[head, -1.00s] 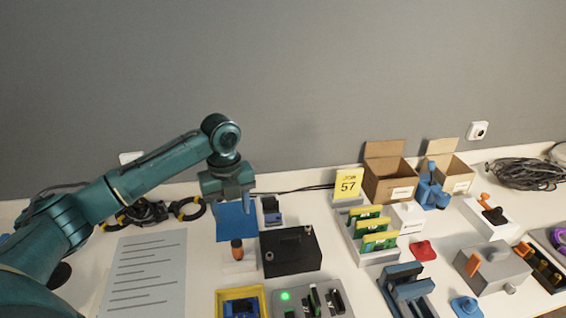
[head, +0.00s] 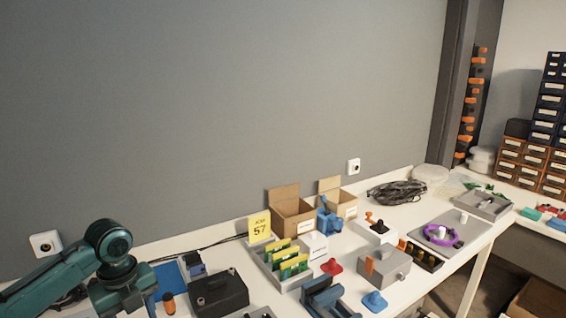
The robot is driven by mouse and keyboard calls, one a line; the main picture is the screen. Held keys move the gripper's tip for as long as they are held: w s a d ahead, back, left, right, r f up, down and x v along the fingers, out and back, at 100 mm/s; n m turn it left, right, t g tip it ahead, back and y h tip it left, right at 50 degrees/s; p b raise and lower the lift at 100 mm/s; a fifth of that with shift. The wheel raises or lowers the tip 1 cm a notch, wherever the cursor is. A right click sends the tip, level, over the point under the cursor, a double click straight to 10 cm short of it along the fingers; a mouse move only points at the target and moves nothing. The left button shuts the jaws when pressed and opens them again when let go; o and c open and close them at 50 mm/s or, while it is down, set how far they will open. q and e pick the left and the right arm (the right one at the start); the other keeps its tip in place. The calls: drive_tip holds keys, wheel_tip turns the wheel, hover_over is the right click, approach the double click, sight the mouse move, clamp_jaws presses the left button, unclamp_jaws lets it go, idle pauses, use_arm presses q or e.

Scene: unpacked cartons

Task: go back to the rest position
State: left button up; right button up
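My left arm comes in at the lower left corner. Its gripper (head: 150,302) points down over the left part of the table, near a blue mat (head: 170,278) and left of a black box (head: 219,292). The fingers are small and partly hidden by the wrist, so I cannot tell whether they are open or shut. No held object can be made out. My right gripper is out of view.
A rack of green boards (head: 284,262), a blue clamp-like fixture (head: 325,298), open cartons (head: 292,214), a grey box (head: 384,266) and a cable coil (head: 396,192) crowd the white table. Drawer cabinets (head: 530,165) stand far right. The air above the table is free.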

use_arm(q)
drive_tip(key=s+d+f+n, duration=0.1)
drive_tip(key=s+d+f, duration=0.1)
drive_tip(key=d+f, duration=0.1)
drive_tip(key=s+d+f+n+h, duration=0.1)
drive_tip(key=s+d+f+n, duration=0.1)
drive_tip(key=d+f, duration=0.1)
drive_tip(key=s+d+f+n+t, duration=0.1)
drive_tip(key=s+d+f+n, duration=0.1)
drive_tip(key=d, duration=0.3)
drive_tip(key=shift+s+f+h, duration=0.3)
drive_tip(key=shift+s+f, duration=0.15)
drive_tip(key=shift+s, duration=0.15)
drive_tip(key=s+d+f+n+t, duration=0.2)
drive_tip(key=s+d+n, duration=0.1)
drive_tip(key=s+n, duration=0.7)
drive_tip(key=s+a+n+y, duration=0.1)
drive_tip(key=s+a+n, duration=0.55)
drive_tip(key=n, duration=0.25)
drive_tip(key=w+d+f+t+h, duration=0.2)
drive_tip(key=w+d+f+t, duration=0.3)
drive_tip(key=d+t, duration=0.2)
drive_tip(key=shift+w+d+f+m+h+p, duration=0.2)
drive_tip(key=shift+w+f+m+h+p, duration=0.05)
drive_tip(key=shift+m+h+p, duration=0.15)
